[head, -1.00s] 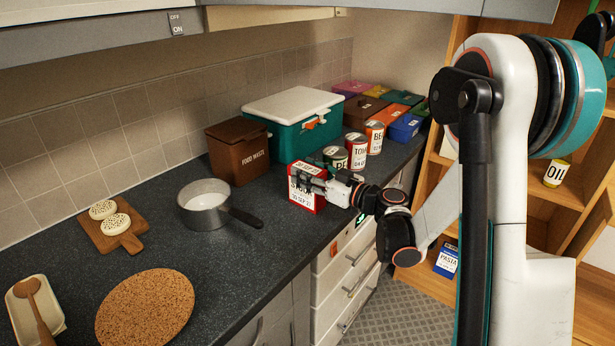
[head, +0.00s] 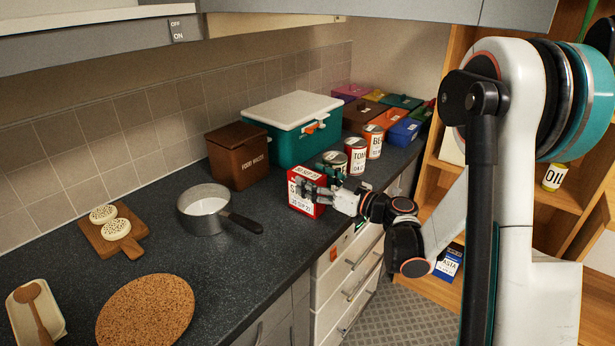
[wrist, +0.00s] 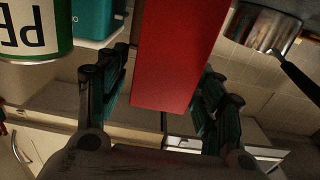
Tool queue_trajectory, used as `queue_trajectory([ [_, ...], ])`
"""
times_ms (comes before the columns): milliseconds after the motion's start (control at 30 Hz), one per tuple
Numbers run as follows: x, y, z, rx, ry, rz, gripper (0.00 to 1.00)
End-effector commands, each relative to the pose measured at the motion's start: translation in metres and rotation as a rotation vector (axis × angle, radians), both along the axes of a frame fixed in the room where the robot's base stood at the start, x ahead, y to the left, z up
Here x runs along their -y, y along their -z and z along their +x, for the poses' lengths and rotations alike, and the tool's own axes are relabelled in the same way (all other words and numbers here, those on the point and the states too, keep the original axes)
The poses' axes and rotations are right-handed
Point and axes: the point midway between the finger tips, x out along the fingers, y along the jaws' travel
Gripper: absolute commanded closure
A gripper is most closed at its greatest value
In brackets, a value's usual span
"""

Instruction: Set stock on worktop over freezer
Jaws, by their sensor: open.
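The stock box (head: 304,204), red and white with a printed label, stands upright on the dark worktop (head: 262,262) near its front edge. It appears to rest on the surface, near the left end of the white drawer unit below, which looks like the freezer (head: 345,275). My gripper (head: 318,186) is open around the box, coming from the right. In the wrist view, the plain red side of the box (wrist: 178,55) lies between the open fingers (wrist: 165,95). Whether a finger still touches it I cannot tell.
Close behind the box stand cans, one marked PE (wrist: 30,25), with TOM (head: 356,158) and another beyond. A brown food waste bin (head: 236,158), a teal cooler (head: 290,140) and a saucepan (head: 204,212) stand to the left. Worktop between pan and box is free.

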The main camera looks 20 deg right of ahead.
Motion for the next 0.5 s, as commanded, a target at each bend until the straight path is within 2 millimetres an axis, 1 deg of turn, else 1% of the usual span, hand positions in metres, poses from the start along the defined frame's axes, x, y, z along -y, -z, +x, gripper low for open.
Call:
queue_trajectory([
  [33, 0.008, -0.003, -0.009, 0.0, 0.005, 0.0, 0.39],
  [100, 0.017, -0.003, -0.021, 0.0, 0.005, 0.0, 0.39],
  [300, 0.04, -0.002, -0.053, 0.0, 0.004, 0.0, 0.39],
  [400, 0.048, -0.001, -0.064, 0.0, 0.004, 0.0, 0.39],
  [500, 0.054, -0.001, -0.072, 0.0, 0.002, 0.0, 0.39],
])
